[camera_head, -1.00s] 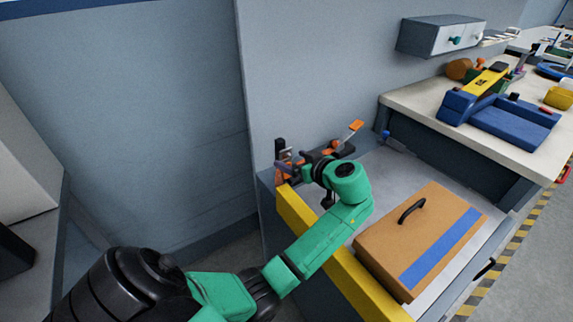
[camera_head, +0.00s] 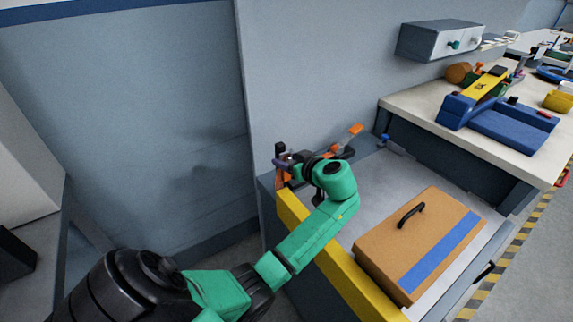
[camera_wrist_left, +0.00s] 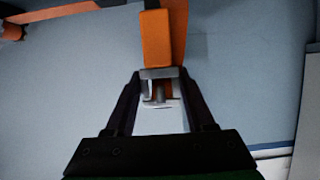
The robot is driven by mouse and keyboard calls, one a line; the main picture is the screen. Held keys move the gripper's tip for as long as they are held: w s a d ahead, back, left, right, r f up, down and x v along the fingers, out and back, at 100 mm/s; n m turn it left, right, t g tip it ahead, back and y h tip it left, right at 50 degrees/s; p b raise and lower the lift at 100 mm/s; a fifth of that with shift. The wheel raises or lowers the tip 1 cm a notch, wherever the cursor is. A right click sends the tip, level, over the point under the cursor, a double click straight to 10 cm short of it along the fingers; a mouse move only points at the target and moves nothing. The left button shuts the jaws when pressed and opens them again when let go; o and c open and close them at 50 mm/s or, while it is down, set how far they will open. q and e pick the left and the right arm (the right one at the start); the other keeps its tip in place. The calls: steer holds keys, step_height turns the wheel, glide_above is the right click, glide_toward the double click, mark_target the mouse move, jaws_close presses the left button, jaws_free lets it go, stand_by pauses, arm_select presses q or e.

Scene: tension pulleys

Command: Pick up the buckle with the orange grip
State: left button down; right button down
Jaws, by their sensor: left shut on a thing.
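The buckle with the orange grip (camera_wrist_left: 156,40) shows at the top middle of the left wrist view. Its grey metal part (camera_wrist_left: 158,88) lies between the fingers of my left gripper (camera_wrist_left: 160,76), which is shut on it. A second orange strip (camera_wrist_left: 179,30) runs just behind the grip. In the head view my left gripper is over the far left corner of the grey worktop, partly hidden by my wrist. Orange parts (camera_head: 283,178) show beside it there. My right gripper is in neither view.
A yellow edge (camera_head: 340,262) runs along the worktop's left side. A brown case with a black handle and blue stripe (camera_head: 415,250) lies on the worktop (camera_head: 385,180). An orange-tipped part (camera_head: 355,129) stands near the wall. A wall cabinet (camera_head: 435,38) hangs above.

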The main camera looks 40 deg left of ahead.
arm_select(q)
steer(key=shift+d+r, duration=0.15)
steer(key=shift+r, duration=0.15)
steer(key=s+d+b, duration=0.2)
steer(key=s+d, duration=0.3)
steer(key=d, duration=0.2)
step_height(320, 180, up, 14)
steer(key=p, duration=0.1)
steer(key=shift+w+a, duration=0.3)
steer(key=shift+a, duration=0.05)
steer(key=shift+f, duration=0.1)
